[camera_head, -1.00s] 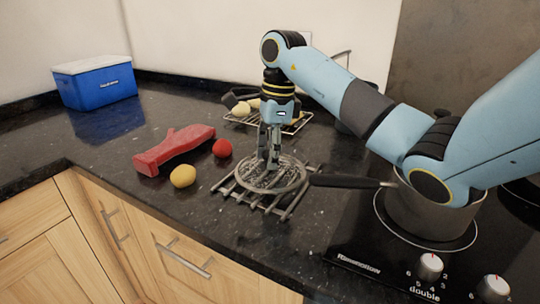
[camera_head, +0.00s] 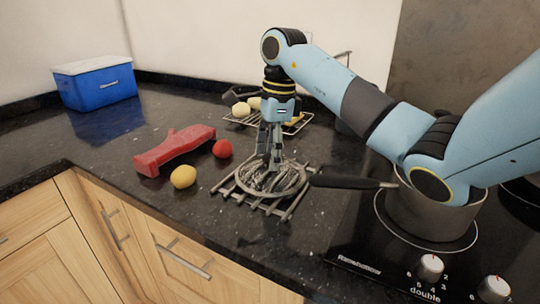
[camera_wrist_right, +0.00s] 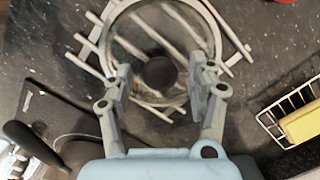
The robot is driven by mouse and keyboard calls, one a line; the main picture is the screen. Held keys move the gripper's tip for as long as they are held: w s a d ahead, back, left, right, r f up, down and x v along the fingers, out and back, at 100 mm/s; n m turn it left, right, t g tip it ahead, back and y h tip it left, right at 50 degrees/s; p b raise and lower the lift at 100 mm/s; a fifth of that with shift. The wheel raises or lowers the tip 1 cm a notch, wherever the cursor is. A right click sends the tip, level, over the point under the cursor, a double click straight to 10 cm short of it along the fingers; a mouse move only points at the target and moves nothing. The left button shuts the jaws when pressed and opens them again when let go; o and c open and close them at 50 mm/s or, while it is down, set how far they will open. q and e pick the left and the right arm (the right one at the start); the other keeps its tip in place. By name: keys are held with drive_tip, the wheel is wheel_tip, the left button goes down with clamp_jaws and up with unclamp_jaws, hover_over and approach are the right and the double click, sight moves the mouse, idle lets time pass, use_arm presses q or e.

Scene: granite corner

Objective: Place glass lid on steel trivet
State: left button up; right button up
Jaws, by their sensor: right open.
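The round glass lid (camera_head: 272,188) lies flat over the steel trivet (camera_head: 287,211) and appears to rest on its bars. Trivet bars show through the glass and stick out past the rim. My right gripper (camera_head: 270,161) points down over the middle of the lid. In the right wrist view its open fingers (camera_wrist_right: 158,88) stand on both sides of the lid's dark knob (camera_wrist_right: 159,73), with a gap on each side. The knob is hidden by the fingers in the head view. My left gripper is not in view.
A pot (camera_head: 432,215) stands on the hob at right, its black handle (camera_head: 345,182) reaching close to the lid. A wire rack (camera_head: 290,127) stands behind; a blue cooler (camera_head: 95,85) is far left.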

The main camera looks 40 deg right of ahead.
drive_tip(key=r, duration=0.4)
drive_tip(key=shift+s+d, duration=0.1)
drive_tip(key=shift+d, duration=0.2)
wheel_tip(320, 180, up, 7)
drive_tip(key=p, duration=0.5)
drive_tip(key=shift+s+d+p, duration=0.25)
drive_tip(key=shift+d+p, duration=0.05)
drive_tip(key=shift+p, duration=0.05)
